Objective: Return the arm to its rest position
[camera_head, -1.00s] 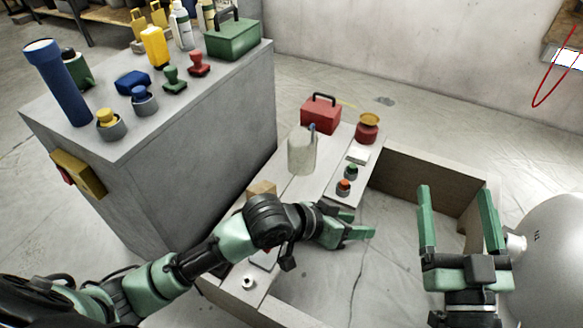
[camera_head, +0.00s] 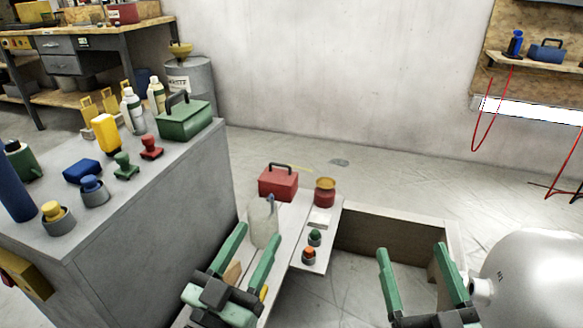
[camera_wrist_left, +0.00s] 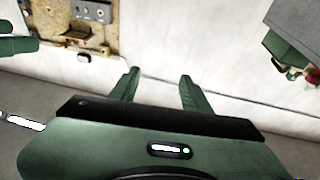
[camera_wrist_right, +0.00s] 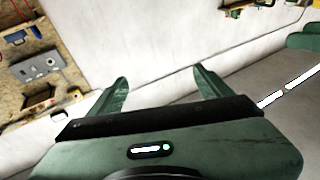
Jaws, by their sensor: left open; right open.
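My left gripper (camera_head: 246,254) is open and empty in the head view, pointing up and away in front of the low plank bench. Its two green fingers (camera_wrist_left: 157,88) stand apart with only wall and floor between them in the left wrist view. My right gripper (camera_head: 411,258) is open and empty at the lower right of the head view, beside the silver tank. Its fingers (camera_wrist_right: 160,86) are spread with bare wall between them in the right wrist view. Both grippers are in a similar upright pose.
A grey cabinet (camera_head: 150,215) with bottles, stamps and a green toolbox (camera_head: 184,121) stands left. A silver tank (camera_head: 535,265) is right. Floor beyond the bench is clear.

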